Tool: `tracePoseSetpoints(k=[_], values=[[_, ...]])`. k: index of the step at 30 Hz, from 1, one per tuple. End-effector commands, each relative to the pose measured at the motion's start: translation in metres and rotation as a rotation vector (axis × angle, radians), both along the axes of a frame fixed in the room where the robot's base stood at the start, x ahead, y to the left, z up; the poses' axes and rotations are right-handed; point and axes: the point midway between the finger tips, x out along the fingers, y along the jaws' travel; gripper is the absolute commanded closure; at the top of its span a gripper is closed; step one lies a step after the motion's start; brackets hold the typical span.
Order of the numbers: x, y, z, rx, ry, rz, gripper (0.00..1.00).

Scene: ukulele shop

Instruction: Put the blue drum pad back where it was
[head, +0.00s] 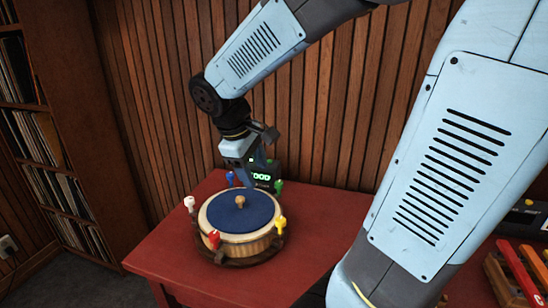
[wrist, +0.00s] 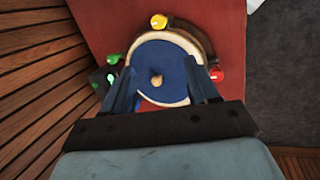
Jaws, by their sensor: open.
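The blue drum pad (head: 240,212) is a round disc with a small wooden knob (head: 240,201) at its middle. It lies on top of a round pale wooden drum (head: 250,245) with a dark base, on a red table. In the wrist view the blue pad (wrist: 158,70) shows below my gripper. My gripper (head: 262,188) is above the far side of the drum. In the wrist view my gripper (wrist: 162,97) has its two fingers apart, one on each side of the pad and knob, with nothing between them. Whether the fingers touch the pad I cannot tell.
White (head: 189,203), red (head: 214,239), yellow (head: 280,223), green (head: 278,186) and blue (head: 230,177) pegs stand around the drum. The red table (head: 185,252) is clear at front left. A wood-slat wall (head: 160,110) rises behind; a record shelf (head: 50,130) stands left. Coloured bars (head: 520,270) lie right.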

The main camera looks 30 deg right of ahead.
Motion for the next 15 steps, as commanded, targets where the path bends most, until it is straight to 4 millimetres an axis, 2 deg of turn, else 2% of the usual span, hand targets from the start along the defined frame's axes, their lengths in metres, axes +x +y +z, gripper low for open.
tracePoseSetpoints(k=[15], values=[[-0.064,-0.009,0.049,0.342,-0.341,-0.385,0.41]])
